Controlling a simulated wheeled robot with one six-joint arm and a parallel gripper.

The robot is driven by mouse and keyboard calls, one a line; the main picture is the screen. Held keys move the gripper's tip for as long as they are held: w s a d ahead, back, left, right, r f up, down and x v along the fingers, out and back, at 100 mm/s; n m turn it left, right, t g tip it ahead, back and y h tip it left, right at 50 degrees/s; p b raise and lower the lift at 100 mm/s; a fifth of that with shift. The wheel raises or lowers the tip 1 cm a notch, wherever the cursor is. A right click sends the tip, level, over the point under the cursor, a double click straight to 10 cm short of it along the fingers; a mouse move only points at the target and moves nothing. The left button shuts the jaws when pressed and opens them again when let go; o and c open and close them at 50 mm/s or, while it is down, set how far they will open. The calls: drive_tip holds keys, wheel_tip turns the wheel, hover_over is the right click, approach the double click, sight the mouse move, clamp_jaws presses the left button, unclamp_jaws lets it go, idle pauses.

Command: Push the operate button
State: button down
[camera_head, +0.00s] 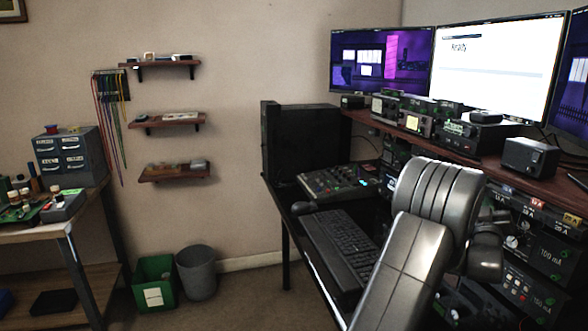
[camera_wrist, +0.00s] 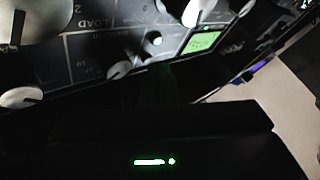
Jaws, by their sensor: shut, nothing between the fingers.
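In the wrist view a dark tuner panel (camera_wrist: 92,45) shows upside down, with the word LOAD on it. Large pale knobs (camera_wrist: 188,10) and a lit green display (camera_wrist: 203,41) are on it. A small round pale-green light or button (camera_wrist: 156,39) sits left of the display; I cannot read a label for it, so I cannot tell which control is the operate button. My gripper (camera_wrist: 170,92) is a dark shape below the panel, shut and empty, its tips hard to make out in the dark. In the head view my arm hides the gripper and part of the equipment.
In the head view a desk holds a keyboard (camera_head: 340,245), a mixer-like console (camera_head: 335,181) and a black computer case (camera_head: 308,138). Radio units (camera_head: 477,130) line the shelf under the monitors (camera_head: 488,65). Bins (camera_head: 197,272) stand on the open floor at left.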

drive_tip(key=shift+s+a, duration=0.1)
drive_tip(key=shift+a, duration=0.25)
drive_tip(key=shift+a+b, duration=0.1)
drive_tip(key=shift+b, duration=0.25)
drive_tip(key=a+b, duration=0.1)
drive_tip(key=a, duration=0.1)
drive_tip(key=s+a+b, duration=0.1)
drive_tip(key=a+b, duration=0.1)
drive_tip(key=a, duration=0.1)
drive_tip(key=shift+s+a+b, duration=0.3)
drive_tip(key=shift+s, duration=0.05)
